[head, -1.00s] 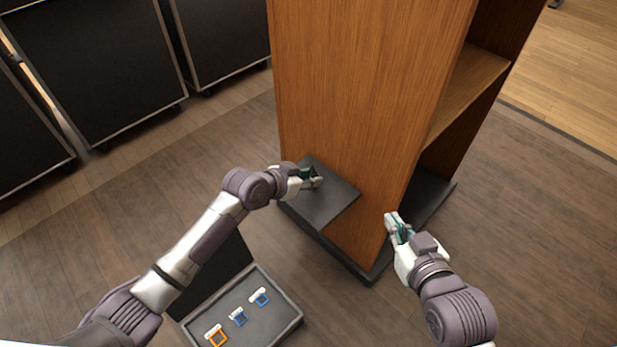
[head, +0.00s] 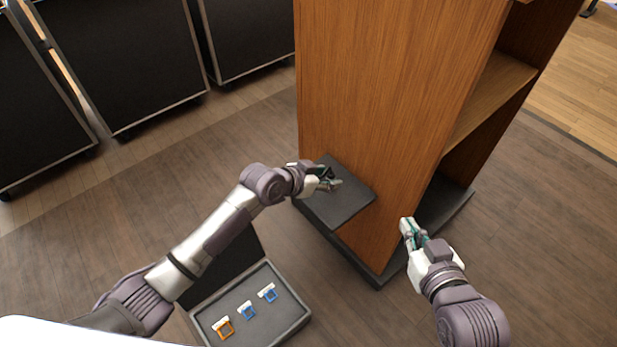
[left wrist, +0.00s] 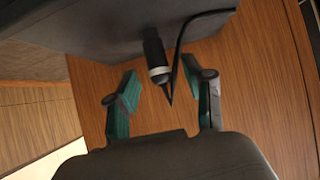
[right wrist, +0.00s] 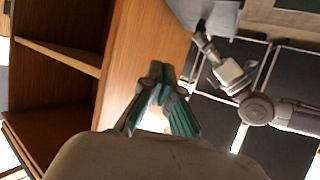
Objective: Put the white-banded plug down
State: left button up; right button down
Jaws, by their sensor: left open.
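The white-banded plug (left wrist: 158,72) is black with a pale ring and a pointed tip, and a black cable runs beside it. In the left wrist view it sits between the spread fingers of my left gripper (left wrist: 162,98), with a gap on both sides. Its upper end meets the dark shelf (left wrist: 105,30); the exact contact is unclear. In the head view my left gripper (head: 333,178) is open over the small dark shelf (head: 345,208) on the wooden cabinet. My right gripper (head: 413,230) is at the cabinet's right corner; its fingertips look together and empty in the right wrist view (right wrist: 162,72).
An open dark case (head: 290,318) on the floor holds an orange clip-like piece (head: 224,328) and two blue ones (head: 247,311). The wooden cabinet (head: 390,100) stands close in front of both grippers. Black wheeled cases (head: 120,60) stand at the back left. Floor between is clear.

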aim_at(327, 176)
pick_arm(q)
jog(key=p+v, duration=0.1)
jog(key=v, duration=0.4)
jog(key=shift+r+p, duration=0.15)
jog(key=shift+p, duration=0.25)
jog(key=p+v, duration=0.2)
jog(key=v, duration=0.5)
jog(key=s+a+f+n+g+y, duration=0.1)
jog(key=s+a, duration=0.3)
jog(key=s, duration=0.4)
jog(key=s+a+f+n+g+y, duration=0.2)
jog(key=s+a+n+y, duration=0.1)
jog(key=s, duration=0.6)
jog(key=s+a+f+n+g+y, duration=0.1)
jog(key=s+a+n+y, duration=0.2)
jog(key=s+a, duration=0.3)
jog(key=s, duration=0.3)
jog(key=shift+f+y, duration=0.3)
jog(key=shift+y, duration=0.1)
pick_arm(e)
jog(key=s+d+f+g+h, duration=0.1)
jog(key=s+d+f+g, duration=0.1)
jog(key=s+f+g, duration=0.2)
jog(key=s+d+f+g+h, duration=0.1)
jog(key=s+d+f+g, duration=0.2)
jog(key=s, duration=0.7)
jog(key=f+g, duration=0.1)
jog(key=g, duration=0.1)
jog(key=shift+m+g+h, duration=0.3)
jog(key=shift+w, duration=0.15)
